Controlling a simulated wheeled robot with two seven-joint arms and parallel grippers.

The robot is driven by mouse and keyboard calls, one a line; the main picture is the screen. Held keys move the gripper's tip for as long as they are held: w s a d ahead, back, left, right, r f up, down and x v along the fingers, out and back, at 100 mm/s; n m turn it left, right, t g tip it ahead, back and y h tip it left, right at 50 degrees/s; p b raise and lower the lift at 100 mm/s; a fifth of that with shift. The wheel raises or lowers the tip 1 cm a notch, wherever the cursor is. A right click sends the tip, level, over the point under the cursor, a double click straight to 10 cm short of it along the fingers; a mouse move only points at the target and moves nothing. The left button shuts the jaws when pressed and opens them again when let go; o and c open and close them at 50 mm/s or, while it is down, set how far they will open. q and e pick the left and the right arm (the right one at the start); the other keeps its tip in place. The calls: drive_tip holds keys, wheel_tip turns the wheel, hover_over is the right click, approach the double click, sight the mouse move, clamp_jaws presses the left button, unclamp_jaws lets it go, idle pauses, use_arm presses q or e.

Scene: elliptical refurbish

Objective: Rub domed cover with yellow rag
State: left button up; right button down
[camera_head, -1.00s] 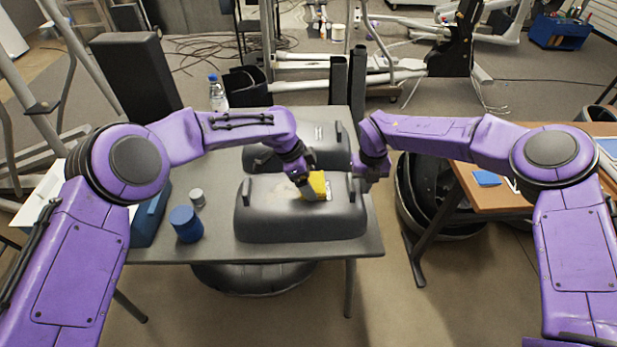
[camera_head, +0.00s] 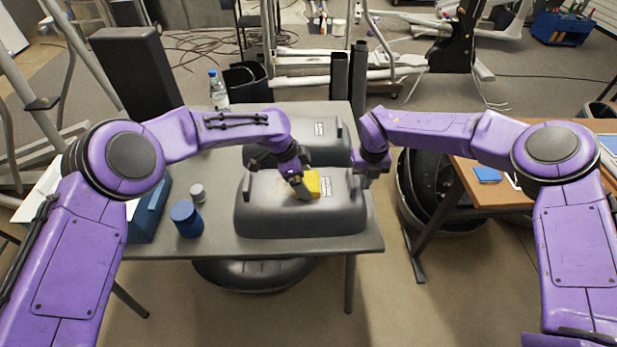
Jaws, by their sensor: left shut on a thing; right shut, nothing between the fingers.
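The domed cover (camera_head: 275,212) is a long dark grey shell with rounded edges, lying near the front of the grey table. The yellow rag (camera_head: 313,184) is on its top, right of the middle. My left gripper (camera_head: 303,192) is shut on the rag and holds it against the cover's top, as far as I can see. The fingers hide part of the rag. My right gripper (camera_head: 357,182) is shut and empty, by the cover's right end. Whether it touches the cover I cannot tell.
A second grey cover (camera_head: 335,150) lies behind the first. A water bottle (camera_head: 218,92) is at the back left. A wooden table (camera_head: 480,198) stands at the right.

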sight(264, 189)
use_arm(q)
drive_tip(key=shift+a, duration=6.25)
drive_tip(key=shift+d, duration=7.05)
drive_tip(key=shift+s+f, duration=0.1)
drive_tip(key=shift+s, duration=0.1)
drive_tip(key=shift+a, duration=7.05)
drive_tip(key=shift+d, duration=7.05)
